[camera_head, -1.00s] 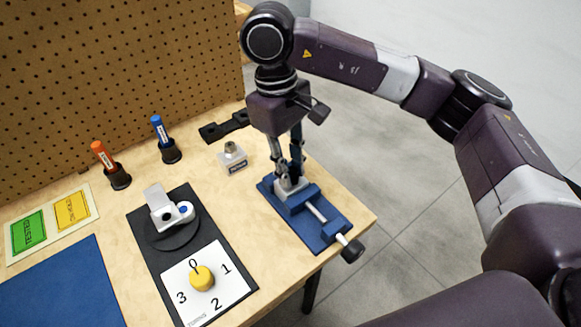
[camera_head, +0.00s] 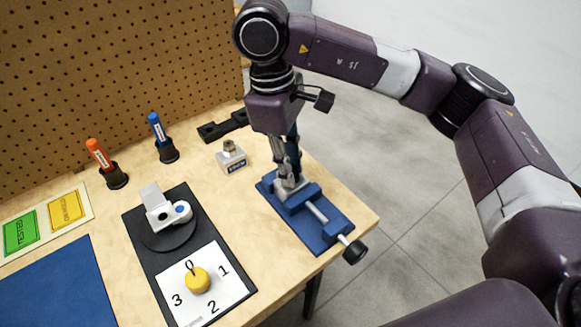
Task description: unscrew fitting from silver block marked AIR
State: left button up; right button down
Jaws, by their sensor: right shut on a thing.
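My right gripper (camera_head: 289,176) points down over the blue vise (camera_head: 325,237) at the bench's right side. Its fingers are shut low at the top of a silver block (camera_head: 285,190) clamped in the vise. The fitting on that block is hidden between the fingers, and I cannot read any marking on the block. A second silver block (camera_head: 231,158) with a metal fitting (camera_head: 229,146) on top stands free on the bench, left of the vise. Its label is too small to read surely. My left gripper is out of view.
A black bracket (camera_head: 223,126) lies behind the free block. Orange (camera_head: 97,153) and blue (camera_head: 157,127) markers stand in black holders. A white device (camera_head: 166,211) and yellow knob (camera_head: 197,279) sit on a black plate. The vise handle (camera_head: 354,252) overhangs the bench's right edge.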

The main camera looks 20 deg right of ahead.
aim_at(295, 170)
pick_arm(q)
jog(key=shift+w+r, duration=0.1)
pick_arm(e)
jog(key=c, duration=1.1)
grip_release()
jog(key=shift+r, duration=0.2)
jog(key=shift+r, duration=0.1)
jog(key=shift+r+p, duration=0.1)
jog(key=shift+p, duration=0.25)
jog(key=shift+r+p, duration=0.55)
jog(key=shift+r, duration=0.3)
jog(key=shift+r+p, duration=0.95)
jog(key=shift+r, duration=0.3)
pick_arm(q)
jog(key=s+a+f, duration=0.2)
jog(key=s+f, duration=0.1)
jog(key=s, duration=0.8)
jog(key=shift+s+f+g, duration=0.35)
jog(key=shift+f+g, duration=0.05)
